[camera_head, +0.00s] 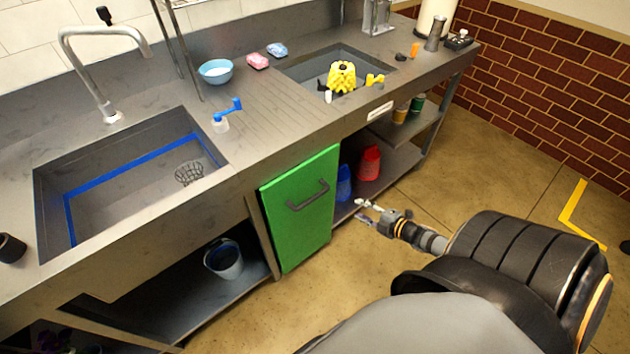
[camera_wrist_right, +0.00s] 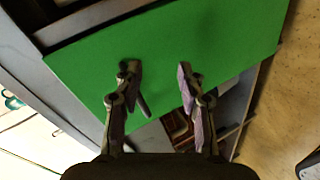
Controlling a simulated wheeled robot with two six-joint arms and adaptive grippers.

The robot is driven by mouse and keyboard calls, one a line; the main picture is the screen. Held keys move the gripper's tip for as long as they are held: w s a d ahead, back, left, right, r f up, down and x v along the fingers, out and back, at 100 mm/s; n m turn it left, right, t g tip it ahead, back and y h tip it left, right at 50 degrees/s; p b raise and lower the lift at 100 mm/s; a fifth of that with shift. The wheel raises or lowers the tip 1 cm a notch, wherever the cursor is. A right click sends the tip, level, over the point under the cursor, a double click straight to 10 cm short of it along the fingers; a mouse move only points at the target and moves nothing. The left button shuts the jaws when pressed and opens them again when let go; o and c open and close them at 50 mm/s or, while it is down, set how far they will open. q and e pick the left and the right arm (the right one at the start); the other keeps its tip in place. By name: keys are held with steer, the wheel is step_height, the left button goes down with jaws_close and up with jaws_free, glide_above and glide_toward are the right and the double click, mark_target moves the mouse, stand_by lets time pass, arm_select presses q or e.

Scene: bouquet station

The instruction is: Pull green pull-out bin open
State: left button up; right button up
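The green pull-out bin (camera_head: 300,238) has a flat green front under the counter, between the two sinks. It appears closed, about in line with the counter front. Its dark bar handle (camera_head: 309,196) is on the upper part of the front. My right gripper (camera_head: 364,211) is to the right of the bin, apart from the handle in the head view. In the right wrist view its fingers (camera_wrist_right: 158,74) are spread and empty before the green front (camera_wrist_right: 220,30). A dark bar, probably the handle, shows partly behind the left finger. My left gripper is not in view.
A red container (camera_head: 369,163) and a blue one (camera_head: 343,184) stand on the shelf right of the bin. A grey bucket (camera_head: 223,259) stands on the lower shelf at left. The counter edge overhangs above. The floor before the bin is clear.

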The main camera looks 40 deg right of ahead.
mark_target(313, 198)
steer(key=w+a+r+n+y+b, duration=0.3)
steer(key=a+r+n+y, duration=0.2)
steer(key=a+n, duration=0.15)
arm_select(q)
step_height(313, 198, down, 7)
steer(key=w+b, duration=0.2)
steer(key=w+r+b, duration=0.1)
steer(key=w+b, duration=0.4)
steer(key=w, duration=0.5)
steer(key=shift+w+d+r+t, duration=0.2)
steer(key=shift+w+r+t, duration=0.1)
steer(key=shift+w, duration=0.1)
arm_select(e)
steer(key=shift+t, duration=0.3)
steer(key=shift+s+a+x, duration=0.1)
steer(key=shift+a+x, duration=0.05)
steer(key=shift+x, duration=1.6)
steer(key=shift+s+a+x, duration=0.1)
steer(key=shift+a+x, duration=0.1)
steer(key=shift+x, duration=1.55)
steer(key=shift+s+a+x, duration=0.1)
steer(key=shift+a+x, duration=0.05)
steer(key=shift+x, duration=1.6)
steer(key=shift+r, duration=0.1)
jaws_close()
